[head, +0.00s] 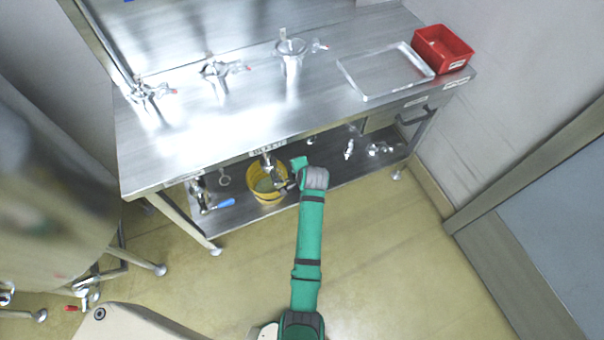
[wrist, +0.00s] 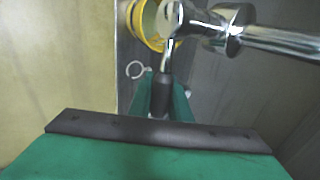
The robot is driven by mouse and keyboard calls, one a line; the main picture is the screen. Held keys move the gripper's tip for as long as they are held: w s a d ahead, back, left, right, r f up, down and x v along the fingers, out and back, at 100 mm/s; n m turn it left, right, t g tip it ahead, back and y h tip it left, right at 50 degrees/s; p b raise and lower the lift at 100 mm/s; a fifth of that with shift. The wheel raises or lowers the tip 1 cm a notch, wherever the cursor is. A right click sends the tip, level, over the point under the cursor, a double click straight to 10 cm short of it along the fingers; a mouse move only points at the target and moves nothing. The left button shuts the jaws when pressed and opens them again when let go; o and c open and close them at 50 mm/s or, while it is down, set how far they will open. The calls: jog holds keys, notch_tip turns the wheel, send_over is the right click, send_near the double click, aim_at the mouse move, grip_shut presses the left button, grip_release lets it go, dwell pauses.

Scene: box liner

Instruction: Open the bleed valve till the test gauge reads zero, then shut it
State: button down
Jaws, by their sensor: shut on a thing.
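My gripper (wrist: 161,103) is shut on a small dark handle (wrist: 160,94), with a green finger on each side of it. In the wrist view the handle's thin bent metal stem runs up to a chrome valve body (wrist: 174,18). This looks like the bleed valve; whether it is open or shut I cannot tell. In the head view my gripper (head: 285,186) is low at the bench front, beside a yellow bucket (head: 267,196) under a metal spout (head: 267,160). The bucket's yellow rim also shows in the wrist view (wrist: 137,24). No gauge dial is readable in either view.
The steel bench top (head: 240,122) carries several metal fittings, a shallow tray (head: 372,92) and a red bin (head: 442,50). The lower shelf (head: 345,175) holds a blue-handled tool (head: 222,204) and a metal ring (head: 224,177). The floor in front is clear.

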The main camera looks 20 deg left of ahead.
jog(key=c, duration=1.6)
grip_release()
jog(key=shift+a, duration=0.1)
jog(key=shift+c, duration=0.2)
jog(key=v, duration=1.1)
jog(key=shift+f, duration=0.1)
